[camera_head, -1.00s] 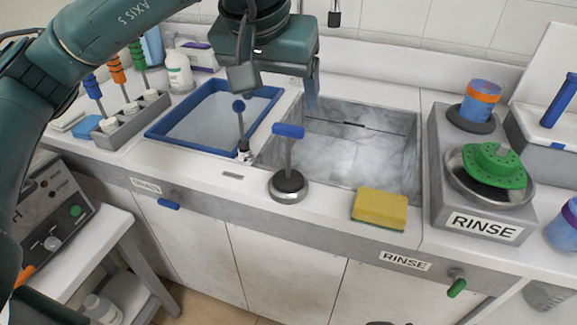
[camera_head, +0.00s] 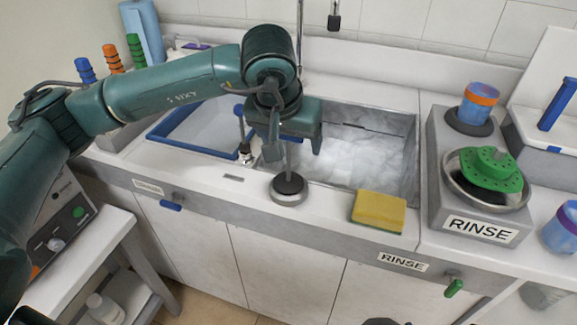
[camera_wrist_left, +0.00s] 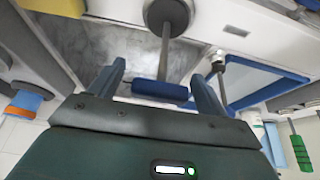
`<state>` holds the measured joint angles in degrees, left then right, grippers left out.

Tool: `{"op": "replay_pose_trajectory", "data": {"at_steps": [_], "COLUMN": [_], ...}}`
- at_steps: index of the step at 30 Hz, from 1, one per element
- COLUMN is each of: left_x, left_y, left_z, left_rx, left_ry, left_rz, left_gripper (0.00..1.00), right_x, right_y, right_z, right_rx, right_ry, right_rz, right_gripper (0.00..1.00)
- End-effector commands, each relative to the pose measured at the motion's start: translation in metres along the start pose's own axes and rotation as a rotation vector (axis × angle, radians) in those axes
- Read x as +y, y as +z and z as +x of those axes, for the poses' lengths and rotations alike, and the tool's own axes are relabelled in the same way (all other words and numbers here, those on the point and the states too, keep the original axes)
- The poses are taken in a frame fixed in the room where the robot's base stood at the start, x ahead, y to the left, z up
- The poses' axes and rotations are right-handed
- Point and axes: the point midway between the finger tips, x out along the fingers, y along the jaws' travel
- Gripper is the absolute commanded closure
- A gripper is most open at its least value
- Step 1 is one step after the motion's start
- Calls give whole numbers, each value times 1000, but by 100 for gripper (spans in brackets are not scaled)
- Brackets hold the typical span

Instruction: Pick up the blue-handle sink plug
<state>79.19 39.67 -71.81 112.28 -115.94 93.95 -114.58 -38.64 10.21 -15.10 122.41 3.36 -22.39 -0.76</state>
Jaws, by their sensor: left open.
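The blue-handle sink plug stands upright on the counter in front of the sink, its dark round base with a metal rim (camera_head: 289,188) in plain view. In the head view, my left gripper (camera_head: 293,150) is over its top and hides most of the blue handle. In the left wrist view, the blue handle bar (camera_wrist_left: 160,91) lies between the two open fingers of my left gripper (camera_wrist_left: 157,72). The fingers do not look closed on it. My right gripper is not in view.
A blue-knobbed lever (camera_head: 246,152) stands just left of the plug. A yellow sponge (camera_head: 379,211) and the rinse station (camera_head: 485,228) are at right.

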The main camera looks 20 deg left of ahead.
Motion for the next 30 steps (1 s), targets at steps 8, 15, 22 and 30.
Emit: {"op": "replay_pose_trajectory", "data": {"at_steps": [8,15,22,30], "left_x": [0,0,0,0], "left_y": [0,0,0,0], "left_z": [1,0,0,0], "left_rx": [0,1,1,1], "left_ry": [1,1,1,1], "left_rz": [1,1,1,1], "left_gripper": [29,49,68,85], "right_x": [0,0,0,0], "right_y": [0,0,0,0], "right_z": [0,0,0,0], "right_rx": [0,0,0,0], "right_ry": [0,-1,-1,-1], "right_rz": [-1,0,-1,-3], "right_gripper": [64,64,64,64]}}
